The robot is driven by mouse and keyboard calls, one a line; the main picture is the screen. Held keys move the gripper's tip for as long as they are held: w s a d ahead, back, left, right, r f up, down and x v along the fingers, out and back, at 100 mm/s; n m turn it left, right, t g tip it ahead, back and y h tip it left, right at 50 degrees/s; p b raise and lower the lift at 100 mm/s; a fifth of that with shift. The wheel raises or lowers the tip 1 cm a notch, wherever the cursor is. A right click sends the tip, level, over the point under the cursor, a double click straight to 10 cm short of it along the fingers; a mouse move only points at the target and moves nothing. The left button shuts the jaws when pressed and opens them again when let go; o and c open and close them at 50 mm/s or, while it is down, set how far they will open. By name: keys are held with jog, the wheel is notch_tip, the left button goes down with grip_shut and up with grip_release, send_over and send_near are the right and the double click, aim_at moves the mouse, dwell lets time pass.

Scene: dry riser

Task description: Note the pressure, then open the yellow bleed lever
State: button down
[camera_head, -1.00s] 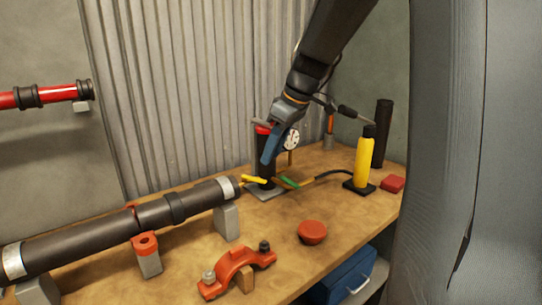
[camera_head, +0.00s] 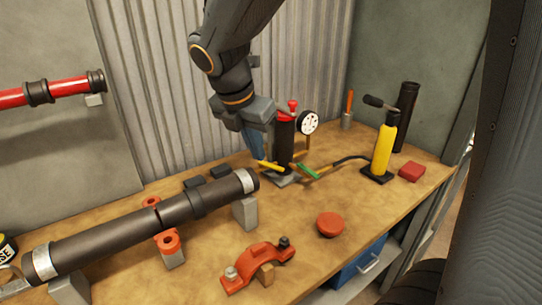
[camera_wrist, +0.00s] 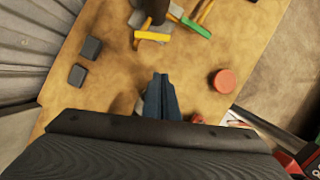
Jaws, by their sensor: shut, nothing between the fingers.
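The yellow bleed lever (camera_head: 270,166) sticks out to the left at the foot of the dark riser cylinder (camera_head: 284,140) with a red top. In the wrist view the yellow lever (camera_wrist: 152,36) lies crosswise ahead of my fingertips. A green lever (camera_head: 308,171) is on the pipe to its right. The white round pressure gauge (camera_head: 308,122) faces me at the cylinder's right; its reading is too small to tell. My gripper (camera_head: 256,156) is shut and empty, with blue fingers pointing down just left of the cylinder. In the wrist view my fingertips (camera_wrist: 160,76) are apart from the lever.
A dark pipe (camera_head: 120,226) lies on supports at the left of the wooden bench (camera_head: 320,260). A yellow pump (camera_head: 384,148) stands right of the cylinder. A red cap (camera_head: 330,224) and an orange clamp (camera_head: 258,266) sit in front. Two dark blocks (camera_wrist: 91,48) lie beside the lever.

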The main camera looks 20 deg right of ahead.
jog(key=x, duration=1)
jog(key=shift+a+f, duration=0.2)
jog(key=shift+f, duration=0.05)
jog(key=shift+w+d+r+p, duration=0.15)
jog(key=shift+w+d+p, duration=0.2)
jog(key=shift+w+d, duration=0.4)
jog(key=shift+w+d+r+p, duration=0.1)
jog(key=shift+w+d+p, duration=0.2)
jog(key=shift+w+d, duration=0.4)
jog(key=shift+s+n+p, duration=0.1)
jog(key=shift+n+p, duration=0.25)
jog(key=shift+n, duration=0.05)
